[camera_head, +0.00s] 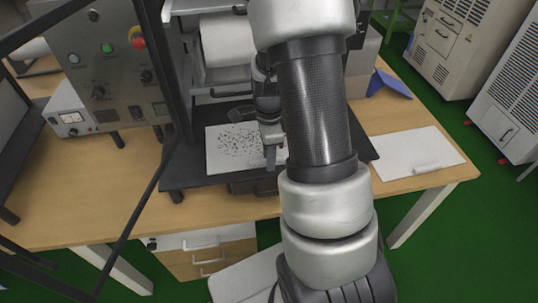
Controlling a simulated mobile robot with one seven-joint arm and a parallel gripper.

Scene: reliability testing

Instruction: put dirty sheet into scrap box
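The dirty sheet (229,152) is white with many dark specks. It lies on a dark tray (185,172) of the test machine in the middle of the table. My gripper (270,158) is over the right part of the sheet, pointing down at it. My arm hides the sheet's right end, and I cannot tell whether the fingers touch or hold it. No box that I can clearly identify as the scrap box is in view.
A clean white sheet (410,153) with a small white block (427,168) lies on the table's right. A control panel (105,60) and dark frame bars stand at left. A blue item (389,85) lies behind. Drawers (205,250) are below the table. White cabinets (462,40) stand at the right.

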